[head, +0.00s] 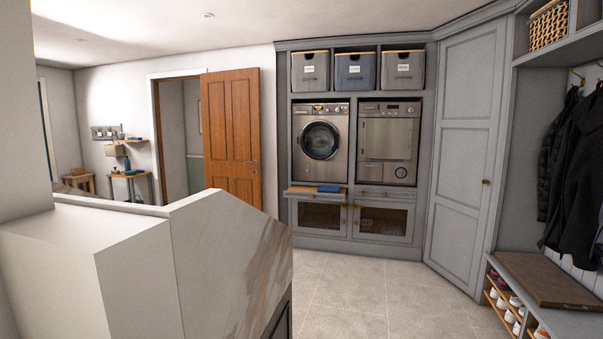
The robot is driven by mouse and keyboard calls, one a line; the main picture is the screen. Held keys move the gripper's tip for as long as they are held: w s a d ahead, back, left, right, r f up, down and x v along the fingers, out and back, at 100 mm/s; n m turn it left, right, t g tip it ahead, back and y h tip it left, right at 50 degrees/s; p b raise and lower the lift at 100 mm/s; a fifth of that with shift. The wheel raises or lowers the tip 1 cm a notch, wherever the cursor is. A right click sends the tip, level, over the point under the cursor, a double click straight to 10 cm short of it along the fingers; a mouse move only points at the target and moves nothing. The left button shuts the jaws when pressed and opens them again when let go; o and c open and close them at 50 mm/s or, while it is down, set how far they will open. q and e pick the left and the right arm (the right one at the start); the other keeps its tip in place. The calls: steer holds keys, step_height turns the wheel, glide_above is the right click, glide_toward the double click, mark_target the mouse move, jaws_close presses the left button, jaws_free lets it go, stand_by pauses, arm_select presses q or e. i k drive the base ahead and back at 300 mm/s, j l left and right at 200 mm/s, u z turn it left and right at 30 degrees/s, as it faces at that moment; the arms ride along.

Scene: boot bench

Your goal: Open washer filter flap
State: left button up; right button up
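A silver front-loading washer (321,168) with a round dark door (320,141) stands in the left bay of a grey built-in cabinet, across the room. The door looks shut. The filter flap is too small to make out on the lower front. A second silver machine (388,145) stands in the right bay, with a square panel and a small round part (401,172) low on its front. Neither of my grippers is in view.
A pull-out shelf (303,190) with a blue item (330,188) juts out below the washer. A marble-faced counter (228,265) blocks the near left. Tiled floor (345,290) is clear in the middle. A bench (545,280) with shoes stands right. A wooden door (230,130) stands open.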

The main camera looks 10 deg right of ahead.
mark_target(303, 170)
steer(key=i+l+z, duration=0.2)
steer(key=i+l, duration=0.25)
steer(key=i+l+z, duration=0.2)
steer(key=i+l, duration=0.2)
steer(key=i+l+z, duration=0.25)
steer(key=i, duration=0.8)
steer(key=i+l+u, duration=0.15)
steer(key=i, duration=0.9)
steer(key=i+l+u, duration=0.15)
steer(key=i, duration=0.35)
steer(key=i+l, duration=0.2)
steer(key=i, duration=0.35)
steer(key=i+j+u, duration=0.25)
steer(key=i+u, duration=0.2)
steer(key=i, duration=0.45)
steer(key=i+l+u, duration=0.1)
steer(key=i+u, duration=0.4)
steer(key=i, duration=0.4)
